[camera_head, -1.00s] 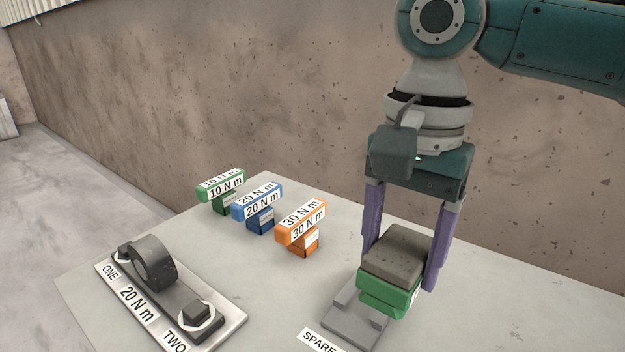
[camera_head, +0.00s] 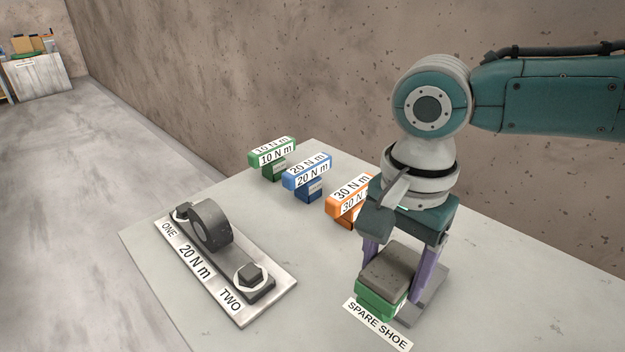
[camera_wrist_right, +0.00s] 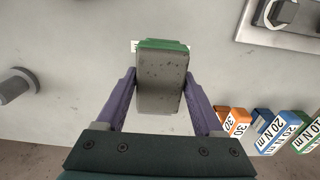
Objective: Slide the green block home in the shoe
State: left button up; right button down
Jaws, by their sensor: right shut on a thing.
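The green block (camera_head: 376,302), with a grey speckled top, is held upright between the purple fingers of my right gripper (camera_head: 397,272). It also shows in the right wrist view (camera_wrist_right: 162,44), mostly as its grey top between the fingers. The grey shoe (camera_head: 432,303) lies on the slab under and to the right of the block. The block covers the shoe's left, near part, so I cannot tell whether it is seated or just above. The SPARE SHOE label (camera_head: 377,325) lies just in front. My left gripper is not in view.
A metal plate (camera_head: 236,305) with two bolts and a dark ring lies to the left. Green (camera_head: 272,156), blue (camera_head: 307,172) and orange (camera_head: 347,198) labelled blocks stand behind. The slab (camera_head: 300,325) is bare between plate and shoe.

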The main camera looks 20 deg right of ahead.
jog(key=shift+f+b, duration=1)
jog(key=shift+f, duration=1.6)
jog(key=shift+p, duration=0.4)
jog(key=shift+f, duration=0.3)
jog(key=shift+p, duration=0.35)
jog(key=shift+w+d, duration=0.2)
jog(key=shift+d, duration=0.25)
jog(key=shift+w+d+b, duration=0.2)
jog(key=shift+d, duration=0.25)
jog(key=shift+w+d+b, duration=0.15)
jog(key=shift+w+d, duration=0.05)
jog(key=shift+d, duration=0.25)
jog(key=shift+w+d, duration=0.2)
jog(key=shift+d, duration=0.3)
jog(key=shift+w+d, duration=0.15)
jog(key=shift+d, duration=0.2)
dwell(0.6)
